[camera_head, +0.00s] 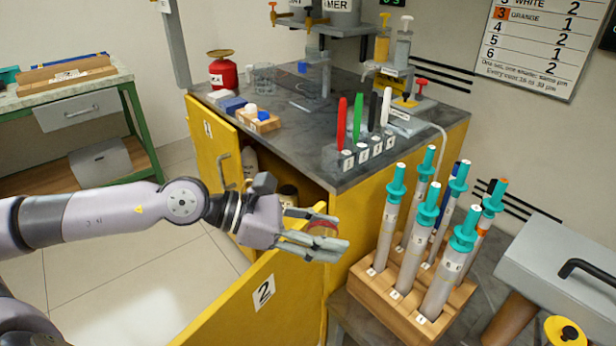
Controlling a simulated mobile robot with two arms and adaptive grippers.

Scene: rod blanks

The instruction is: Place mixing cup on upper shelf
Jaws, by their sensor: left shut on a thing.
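My left gripper (328,236) is shut on a small cup-like thing with a dark red rim (322,225), seemingly the mixing cup. The fingers hide most of it. The gripper is in front of the yellow cabinet, just above the open door marked 2 (264,292). My right gripper is not in view.
The grey worktop (300,125) holds a red canister (222,72), a clear beaker (264,77) and several coloured rods in a numbered rack (358,158). To the right, a wooden block (378,288) holds several teal-capped tubes close to the gripper. Door 1 (209,132) stands left.

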